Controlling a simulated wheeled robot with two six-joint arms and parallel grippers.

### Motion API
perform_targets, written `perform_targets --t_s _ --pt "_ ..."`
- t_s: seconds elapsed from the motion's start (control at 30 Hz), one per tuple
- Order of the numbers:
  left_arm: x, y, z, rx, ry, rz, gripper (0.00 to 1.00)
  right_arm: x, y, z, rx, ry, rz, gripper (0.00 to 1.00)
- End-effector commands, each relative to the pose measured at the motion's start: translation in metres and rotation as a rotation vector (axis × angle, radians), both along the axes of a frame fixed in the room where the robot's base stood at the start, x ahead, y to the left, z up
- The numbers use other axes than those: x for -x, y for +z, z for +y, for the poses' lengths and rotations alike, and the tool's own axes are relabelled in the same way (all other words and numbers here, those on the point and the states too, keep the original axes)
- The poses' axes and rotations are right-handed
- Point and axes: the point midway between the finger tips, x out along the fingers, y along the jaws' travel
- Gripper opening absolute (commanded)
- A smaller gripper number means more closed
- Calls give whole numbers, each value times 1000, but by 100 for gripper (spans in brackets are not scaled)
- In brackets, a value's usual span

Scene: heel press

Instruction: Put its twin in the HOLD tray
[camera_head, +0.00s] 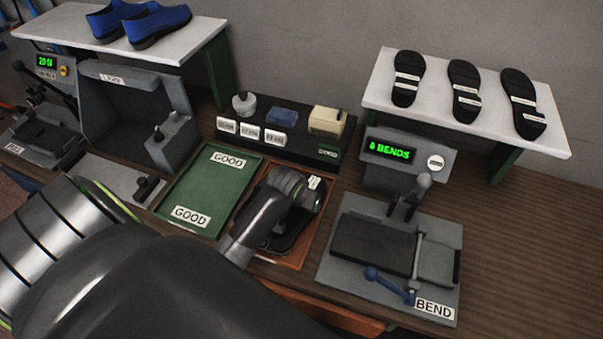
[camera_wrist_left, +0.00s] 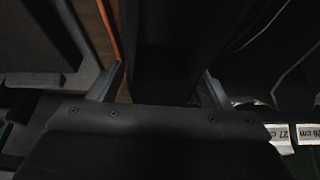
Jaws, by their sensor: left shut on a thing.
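An orange-rimmed tray (camera_head: 299,262) lies right of the green GOOD tray (camera_head: 205,187); its label is hidden, so I cannot read whether it says HOLD. My left gripper (camera_wrist_left: 162,92) is over the orange-rimmed tray and shut on a dark item (camera_wrist_left: 160,65), which fills the space between its fingers. In the head view my wrist and arm cover most of it, and a dark shape (camera_head: 287,241) shows below the wrist inside the tray rim. I cannot tell whether it touches the tray floor. Several black soles or sandals (camera_head: 466,90) with white labels lie on the white right shelf. My right gripper is not in view.
The BEND press (camera_head: 345,285) with a blue-knobbed lever stands to the right. Behind the trays is a black organizer (camera_head: 262,150) with cards and small containers. Blue shoes (camera_head: 158,25) are on the left shelf (camera_head: 190,50). Bare wood (camera_head: 520,250) is free at the right.

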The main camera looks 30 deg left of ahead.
Motion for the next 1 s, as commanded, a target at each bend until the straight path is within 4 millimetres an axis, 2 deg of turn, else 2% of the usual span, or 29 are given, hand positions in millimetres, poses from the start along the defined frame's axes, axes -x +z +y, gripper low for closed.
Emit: perform_targets --t_s 0.17,0.2,0.37,0.77,1.0 --pt "0 0 0 1 0 -2 37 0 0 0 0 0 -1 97" --pt "0 0 0 1 0 -1 74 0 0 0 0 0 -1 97" --pt "0 0 0 1 0 -1 95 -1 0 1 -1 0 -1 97" --pt "2 3 0 1 0 1 97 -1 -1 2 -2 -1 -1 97" --pt "13 31 -2 0 -1 -3 97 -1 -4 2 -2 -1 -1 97"
